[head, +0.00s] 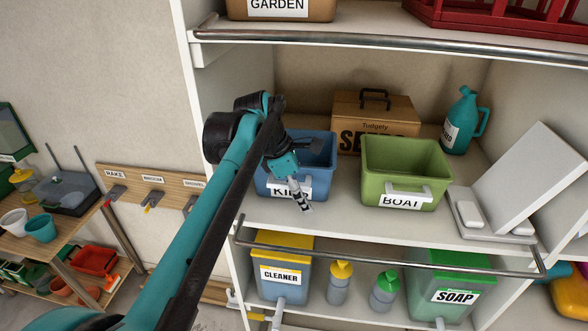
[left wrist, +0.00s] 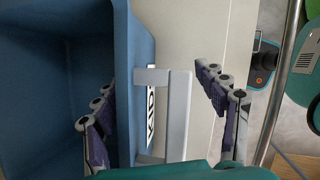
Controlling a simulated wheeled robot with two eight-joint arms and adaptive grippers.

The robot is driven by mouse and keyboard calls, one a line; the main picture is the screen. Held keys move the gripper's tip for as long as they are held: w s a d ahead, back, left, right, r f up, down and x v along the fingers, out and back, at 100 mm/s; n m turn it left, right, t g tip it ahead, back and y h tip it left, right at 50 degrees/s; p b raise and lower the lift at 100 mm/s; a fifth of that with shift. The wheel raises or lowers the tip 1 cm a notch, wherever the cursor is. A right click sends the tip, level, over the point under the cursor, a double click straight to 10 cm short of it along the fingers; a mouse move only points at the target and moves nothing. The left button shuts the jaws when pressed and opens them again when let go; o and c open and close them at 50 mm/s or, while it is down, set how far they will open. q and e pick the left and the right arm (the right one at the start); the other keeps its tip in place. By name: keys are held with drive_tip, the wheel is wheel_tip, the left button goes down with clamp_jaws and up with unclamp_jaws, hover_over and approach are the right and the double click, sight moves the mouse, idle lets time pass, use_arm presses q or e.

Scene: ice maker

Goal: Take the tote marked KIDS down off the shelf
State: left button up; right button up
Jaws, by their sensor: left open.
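The blue tote marked KIDS (head: 322,172) stands on the middle shelf, left of a green tote marked BOAT (head: 402,160). My left arm crosses in front of it and hides part of the tote and its label. My left gripper (head: 301,195) is at the tote's front. In the left wrist view the open gripper (left wrist: 148,105) has one finger over the blue tote's (left wrist: 50,80) open inside and the other outside the front. The tote's grey handle (left wrist: 178,115) and KIDS label lie between the fingers. I cannot tell whether either finger touches. My right gripper is out of view.
A metal rail (head: 390,262) runs along the shelf front below the totes. A cardboard box (head: 350,110), a teal jug (head: 462,122) and white panels (head: 530,180) share the shelf. CLEANER (head: 283,255) and SOAP (head: 450,280) bins stand below.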

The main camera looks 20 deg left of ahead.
use_arm(q)
drive_tip(key=shift+d, duration=0.1)
clamp_jaws()
idle(0.5)
